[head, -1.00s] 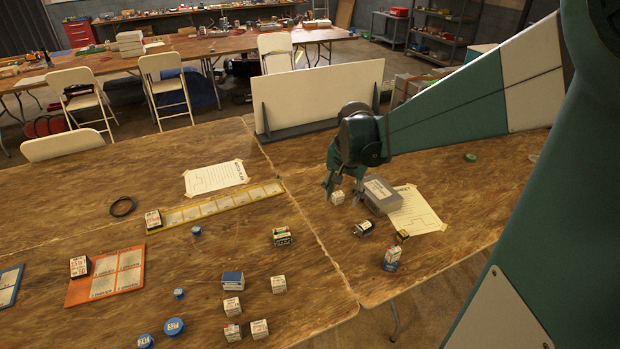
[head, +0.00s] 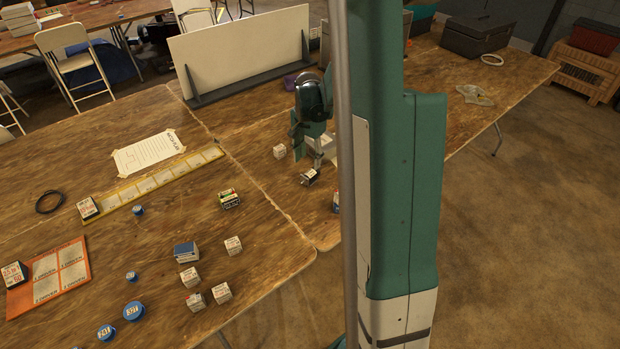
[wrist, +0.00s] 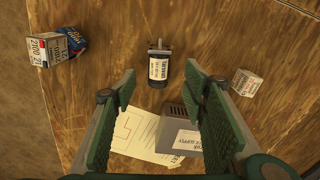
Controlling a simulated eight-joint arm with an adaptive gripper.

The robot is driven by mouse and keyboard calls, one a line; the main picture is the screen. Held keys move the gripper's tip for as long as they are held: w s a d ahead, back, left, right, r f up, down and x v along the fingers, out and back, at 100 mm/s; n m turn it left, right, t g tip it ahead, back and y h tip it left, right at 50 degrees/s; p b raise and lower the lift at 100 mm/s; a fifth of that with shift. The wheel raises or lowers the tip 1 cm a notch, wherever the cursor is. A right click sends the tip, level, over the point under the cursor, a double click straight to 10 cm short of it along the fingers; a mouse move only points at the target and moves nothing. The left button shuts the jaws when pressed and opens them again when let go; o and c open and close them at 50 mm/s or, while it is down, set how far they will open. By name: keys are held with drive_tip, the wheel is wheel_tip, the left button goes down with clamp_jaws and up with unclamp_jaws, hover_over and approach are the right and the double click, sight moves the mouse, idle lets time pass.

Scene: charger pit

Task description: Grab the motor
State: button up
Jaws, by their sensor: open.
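The motor (wrist: 159,67) is a black cylinder with a white label and a thin shaft. It lies on the wooden table beyond my gripper (wrist: 158,86) in the wrist view, roughly centred between the two open fingers and apart from them. My gripper is empty. My own arm hides part of the table to the right of it.
In the wrist view a grey power supply box (wrist: 178,138) and a paper sheet (wrist: 135,140) lie near the fingers. A small white box (wrist: 246,83) sits to the right, blue-and-white boxes (wrist: 58,46) to the left. A white panel (head: 240,50) stands behind.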

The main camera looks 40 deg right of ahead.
sight(310, 172)
drive_tip(key=shift+d+f, duration=0.55)
drive_tip(key=shift+f, duration=0.25)
drive_tip(key=shift+f+b, duration=0.3)
drive_tip(key=shift+f, duration=0.95)
drive_tip(key=shift+a+f+b, duration=0.15)
drive_tip(key=shift+f+b, duration=0.65)
drive_tip(key=shift+f, duration=1.85)
drive_tip(key=c, duration=1.2)
drive_tip(key=shift+r, duration=0.1)
